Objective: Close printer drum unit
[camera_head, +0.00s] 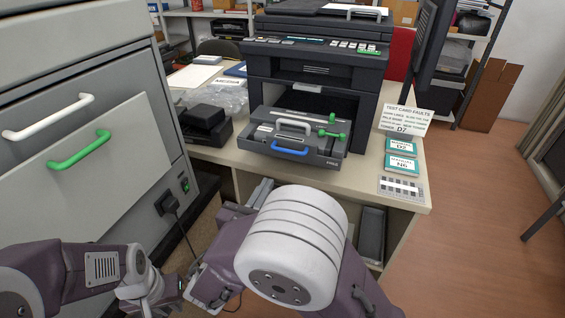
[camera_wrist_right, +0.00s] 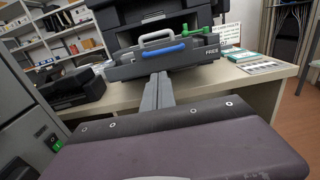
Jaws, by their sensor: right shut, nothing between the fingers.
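The printer (camera_head: 315,70) stands on the desk with its front bay open. The drum unit (camera_head: 322,157) sticks out of the bay toward me. It has a blue front handle (camera_head: 290,149), a grey handle (camera_head: 293,123) on top and a green lever (camera_head: 333,134) at its right. In the right wrist view the blue handle (camera_wrist_right: 164,51) is beyond the fingertips. My right gripper (camera_head: 262,188) is shut and empty, in front of and below the drum unit; its fingers (camera_wrist_right: 158,82) point toward it, apparently apart from it. My left arm shows at lower left; its fingertips are not visible.
A grey cabinet (camera_head: 80,110) with white and green handles fills the left. The desk (camera_head: 380,190) holds a card sign (camera_head: 405,120), two teal boxes (camera_head: 402,155) and a striped card (camera_head: 400,188) on the right. A black device (camera_head: 204,122) stands left of the printer.

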